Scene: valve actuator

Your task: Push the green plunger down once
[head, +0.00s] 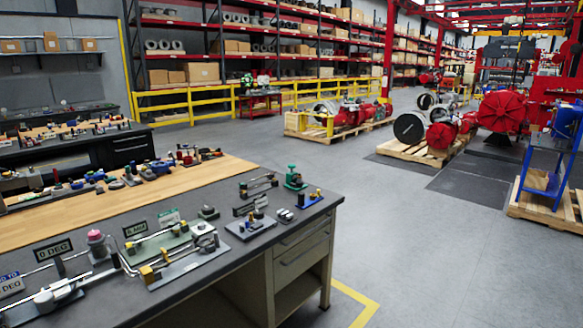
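A small green plunger device (293,179) stands upright near the far right corner of the grey-topped workbench (232,272). It has a round green knob on top and a wider green base. The knob appears raised above the base, but it is too small to tell its exact height. No gripper shows in the head view, so neither gripper is seen near the plunger.
A blue-based fixture (310,199) stands just in front of the plunger. Several metal fixtures and label signs fill the bench's near left. Open floor (420,240) lies right of the bench.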

